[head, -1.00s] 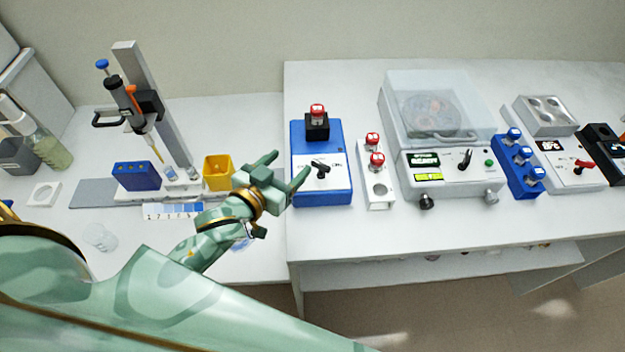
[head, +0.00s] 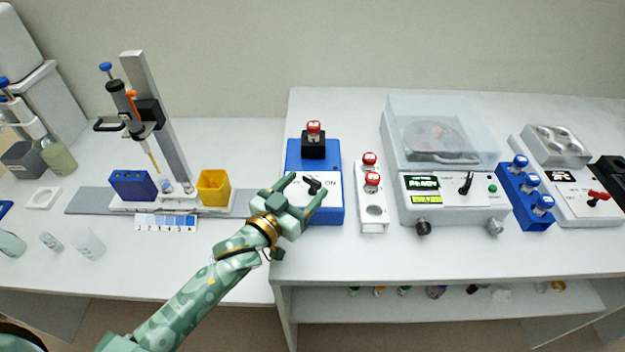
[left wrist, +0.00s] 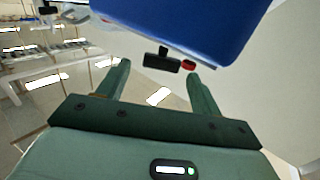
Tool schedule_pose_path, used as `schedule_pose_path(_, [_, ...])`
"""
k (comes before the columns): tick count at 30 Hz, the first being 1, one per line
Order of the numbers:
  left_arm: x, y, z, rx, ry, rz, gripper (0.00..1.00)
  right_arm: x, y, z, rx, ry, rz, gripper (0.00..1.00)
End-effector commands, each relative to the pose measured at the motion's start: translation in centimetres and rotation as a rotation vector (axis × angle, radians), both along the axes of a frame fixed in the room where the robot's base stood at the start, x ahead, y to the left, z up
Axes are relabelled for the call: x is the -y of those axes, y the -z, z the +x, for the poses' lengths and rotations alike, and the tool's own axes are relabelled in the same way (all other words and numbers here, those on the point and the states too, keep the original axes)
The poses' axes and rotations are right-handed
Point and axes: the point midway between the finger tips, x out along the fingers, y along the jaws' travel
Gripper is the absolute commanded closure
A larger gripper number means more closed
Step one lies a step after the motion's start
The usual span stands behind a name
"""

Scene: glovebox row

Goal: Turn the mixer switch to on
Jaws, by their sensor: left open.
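The mixer (head: 333,207) is a blue box with a white front panel and a black switch (head: 313,185). The letters ON show on the panel to the right of the switch. A black block with a red-capped vial stands on the mixer's back part. My left gripper (head: 306,186) is open at the panel, its fingertips on either side of the switch in the picture; I cannot tell whether they touch it. In the left wrist view a blue body (left wrist: 190,22) fills the top, with a small black part beyond the open fingers (left wrist: 157,74). My right gripper is out of view.
A white rack (head: 374,222) with red-capped vials stands just right of the mixer, then a clear-lidded centrifuge (head: 450,200) and a blue vial rack (head: 522,205). A yellow bin (head: 213,188) and a pipette stand (head: 150,110) are on the left. The counter front is mostly clear.

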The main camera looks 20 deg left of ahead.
Motion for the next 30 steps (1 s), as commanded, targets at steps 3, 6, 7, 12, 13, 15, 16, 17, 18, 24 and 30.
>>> schedule_pose_path(3, [0.6, 0.1, 2.0, 0.001, 0.0, 0.001, 0.35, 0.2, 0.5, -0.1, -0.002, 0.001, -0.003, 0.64])
schedule_pose_path(6, [1.0, 0.1, 3.0, -0.001, 0.0, 0.0, 0.35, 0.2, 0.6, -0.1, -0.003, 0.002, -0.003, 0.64])
schedule_pose_path(7, [1.1, 0.1, 3.2, 0.0, 0.0, 0.0, 0.35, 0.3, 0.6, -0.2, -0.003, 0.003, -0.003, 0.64])
schedule_pose_path(12, [1.2, 0.0, 3.6, -0.001, 0.0, 0.0, 0.35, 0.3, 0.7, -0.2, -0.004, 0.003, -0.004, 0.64])
schedule_pose_path(13, [1.2, 0.0, 3.6, -0.001, 0.0, 0.0, 0.35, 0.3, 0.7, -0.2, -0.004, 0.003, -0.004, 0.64])
schedule_pose_path(15, [1.2, 0.0, 3.6, -0.001, 0.0, 0.0, 0.35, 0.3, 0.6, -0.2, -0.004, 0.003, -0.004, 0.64])
schedule_pose_path(16, [1.2, 0.0, 3.6, -0.001, 0.0, 0.0, 0.35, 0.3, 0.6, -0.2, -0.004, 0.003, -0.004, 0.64])
schedule_pose_path(17, [1.2, 0.0, 3.6, -0.001, 0.0, 0.0, 0.35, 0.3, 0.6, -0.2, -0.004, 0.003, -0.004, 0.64])
schedule_pose_path(18, [1.2, 0.0, 3.6, -0.001, 0.0, 0.0, 0.4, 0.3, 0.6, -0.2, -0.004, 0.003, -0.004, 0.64])
schedule_pose_path(24, [1.2, 0.0, 3.6, -0.001, 0.0, 0.0, 0.79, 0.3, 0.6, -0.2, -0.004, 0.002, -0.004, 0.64])
schedule_pose_path(30, [1.2, -0.1, 3.6, 0.0, 0.014, 0.003, 0.79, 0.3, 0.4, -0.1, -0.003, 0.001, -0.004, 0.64])
